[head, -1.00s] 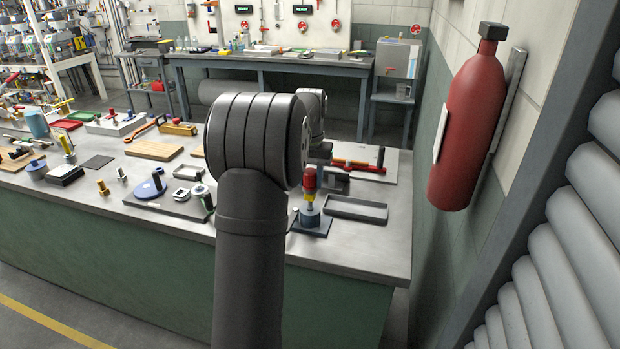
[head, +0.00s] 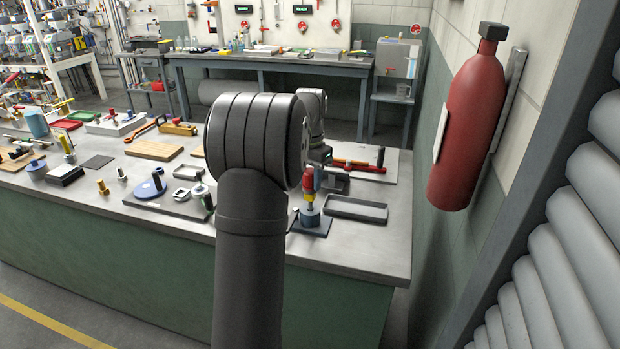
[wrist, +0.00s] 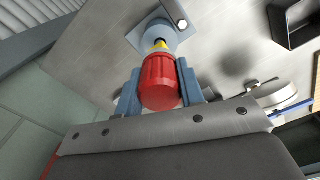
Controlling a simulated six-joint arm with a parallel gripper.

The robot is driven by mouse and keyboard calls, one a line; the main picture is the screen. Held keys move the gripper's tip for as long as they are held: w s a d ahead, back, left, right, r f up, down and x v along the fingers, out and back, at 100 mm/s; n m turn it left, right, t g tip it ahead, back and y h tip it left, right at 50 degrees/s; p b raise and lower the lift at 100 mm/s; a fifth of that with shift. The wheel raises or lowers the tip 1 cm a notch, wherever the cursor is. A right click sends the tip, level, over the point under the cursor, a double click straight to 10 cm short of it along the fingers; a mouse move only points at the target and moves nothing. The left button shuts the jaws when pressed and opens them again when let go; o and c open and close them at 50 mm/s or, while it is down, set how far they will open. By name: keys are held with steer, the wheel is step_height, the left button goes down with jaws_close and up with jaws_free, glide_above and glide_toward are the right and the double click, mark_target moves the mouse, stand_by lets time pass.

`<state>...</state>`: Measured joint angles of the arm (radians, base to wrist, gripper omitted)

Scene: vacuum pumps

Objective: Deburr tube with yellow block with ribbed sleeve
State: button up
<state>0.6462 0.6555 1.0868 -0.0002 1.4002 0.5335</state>
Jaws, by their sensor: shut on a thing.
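A tool with a red ribbed sleeve (wrist: 161,84) and a yellow block (wrist: 161,45) stands upright at a round blue-grey holder (wrist: 156,33). In the head view, the red sleeve (head: 308,180) and yellow block (head: 309,197) show above the holder (head: 309,216) on its dark square plate. My gripper (wrist: 160,80) is shut on the red sleeve, one blue-grey finger on each side. In the head view my arm hides most of the gripper. The tool's lower end is hidden in the holder. I cannot tell which item is the tube.
A dark open tray (head: 356,209) lies just right of the holder. A red rod-like item (head: 358,165) lies on a plate behind. A dark board (head: 170,202) with a blue round-based item (head: 150,186) is to the left. A red cylinder (head: 467,130) hangs on the right wall.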

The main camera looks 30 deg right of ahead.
steer(key=shift+r, duration=3)
steer(key=w+a+f+n, duration=0.2)
steer(key=a+f, duration=0.3)
steer(key=a, duration=0.7)
steer(key=w+a+f+n, duration=0.2)
steer(key=a+f+n, duration=0.2)
steer(key=a, duration=0.9)
steer(key=w+a+f+n, duration=0.2)
steer(key=a+f+n, duration=0.2)
steer(key=a+f, duration=0.3)
steer(key=a, duration=0.5)
steer(key=shift+w+a, duration=0.25)
steer(key=shift+w, duration=0.15)
steer(key=shift+d, duration=0.1)
